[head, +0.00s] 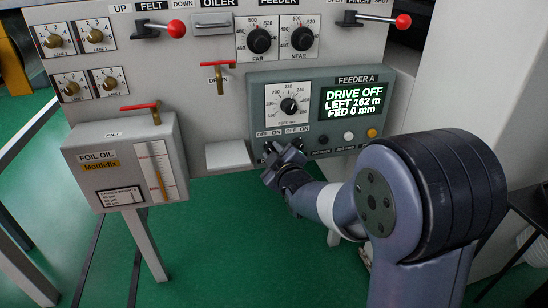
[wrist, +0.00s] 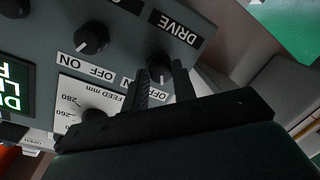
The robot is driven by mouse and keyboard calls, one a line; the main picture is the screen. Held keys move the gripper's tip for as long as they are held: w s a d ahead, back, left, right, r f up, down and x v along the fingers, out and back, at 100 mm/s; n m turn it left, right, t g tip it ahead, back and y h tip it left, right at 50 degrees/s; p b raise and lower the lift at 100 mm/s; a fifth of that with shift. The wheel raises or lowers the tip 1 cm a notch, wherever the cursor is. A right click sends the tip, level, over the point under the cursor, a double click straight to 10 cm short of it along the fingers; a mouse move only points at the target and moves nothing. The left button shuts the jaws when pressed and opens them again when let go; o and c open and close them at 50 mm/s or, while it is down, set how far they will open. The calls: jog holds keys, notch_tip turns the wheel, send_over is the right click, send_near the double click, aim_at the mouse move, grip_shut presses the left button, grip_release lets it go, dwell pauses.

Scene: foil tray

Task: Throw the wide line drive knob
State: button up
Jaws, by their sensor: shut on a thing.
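In the wrist view, a round black knob (wrist: 160,70) sits beside the label reading DRIVE, with an OFF/ON label at its other side. My gripper (wrist: 163,76) has one finger on each side of this knob and is shut on it. In the head view my gripper (head: 276,154) is at the lower left of the grey FEEDER A box (head: 345,76), below the OFF ON labels, and hides most of the knob. The box's display (head: 352,101) reads DRIVE OFF, LEFT 162 m, FED 0 mm.
A second black knob (wrist: 92,38) with its own OFF ON label stands close beside the held one. The feed dial (head: 289,105) is above. Small buttons (head: 348,137) lie to the right. The foil oil box (head: 125,160) stands at the left.

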dwell(0.4)
jog(key=o, duration=1)
jog(key=p+v, duration=0.2)
jog(key=v, duration=0.8)
jog(key=shift+s, duration=0.4)
jog(key=b+x, duration=0.1)
jog(key=x, duration=0.9)
jog(key=shift+w+b, duration=0.4)
